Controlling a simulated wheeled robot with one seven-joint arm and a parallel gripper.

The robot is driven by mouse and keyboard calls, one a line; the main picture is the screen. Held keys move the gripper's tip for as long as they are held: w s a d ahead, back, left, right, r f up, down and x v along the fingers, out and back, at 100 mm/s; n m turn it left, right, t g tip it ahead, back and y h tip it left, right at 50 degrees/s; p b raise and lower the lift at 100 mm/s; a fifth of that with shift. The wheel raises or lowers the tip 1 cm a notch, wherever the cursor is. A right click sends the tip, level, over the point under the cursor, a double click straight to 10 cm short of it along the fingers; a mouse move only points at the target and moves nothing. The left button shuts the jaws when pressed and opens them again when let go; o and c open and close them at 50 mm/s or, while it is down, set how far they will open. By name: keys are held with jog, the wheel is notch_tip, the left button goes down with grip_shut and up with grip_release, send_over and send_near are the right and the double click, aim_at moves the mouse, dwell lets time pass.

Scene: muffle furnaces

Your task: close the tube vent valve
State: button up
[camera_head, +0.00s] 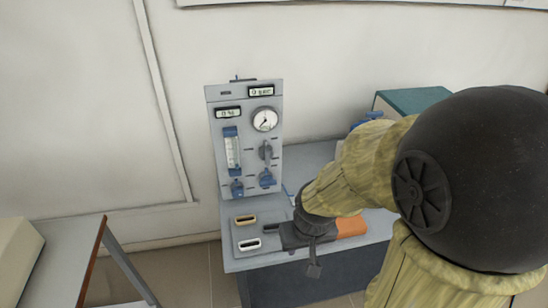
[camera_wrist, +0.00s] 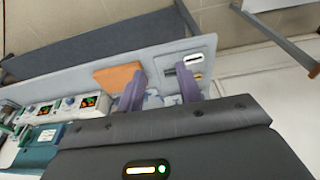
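A grey gas panel (camera_head: 218,155) stands upright at the back left of the bench in the head view. It carries a round gauge (camera_head: 265,119), a flowmeter (camera_head: 232,148), a grey lever-like handle (camera_head: 266,152) and two blue knobs (camera_head: 237,188) near its foot. Another blue part (camera_head: 373,115) shows beside a teal-topped box, partly behind my arm. I cannot tell which of these is the tube vent valve. My gripper (camera_wrist: 160,88) is over the bench in front of the panel. Its two purple fingers are apart in the wrist view, with no object visibly held between them.
A grey plate with a tan boat (camera_head: 245,219) and a white boat (camera_head: 249,244) lies at the bench's left end. An orange block (camera_head: 351,227) is to their right. The teal box (camera_head: 410,99) stands at the back. A separate table (camera_head: 60,255) is at left.

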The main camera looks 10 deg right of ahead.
jog(key=w+f+t+p, duration=0.1)
jog(key=w+f+t, duration=0.1)
jog(key=w+t, duration=0.5)
jog(key=w+f+t+p, duration=0.1)
jog(key=w+f+t, duration=0.2)
jog(key=w+t, duration=0.5)
jog(key=w, duration=0.7)
jog(key=shift+f+p, duration=0.25)
jog(key=shift+p, duration=0.1)
jog(key=shift+w, duration=0.15)
jog(key=p, duration=0.6)
send_near(268, 155)
jog(key=w, duration=0.8)
jog(key=shift+w+f, duration=0.1)
jog(key=shift+w, duration=0.15)
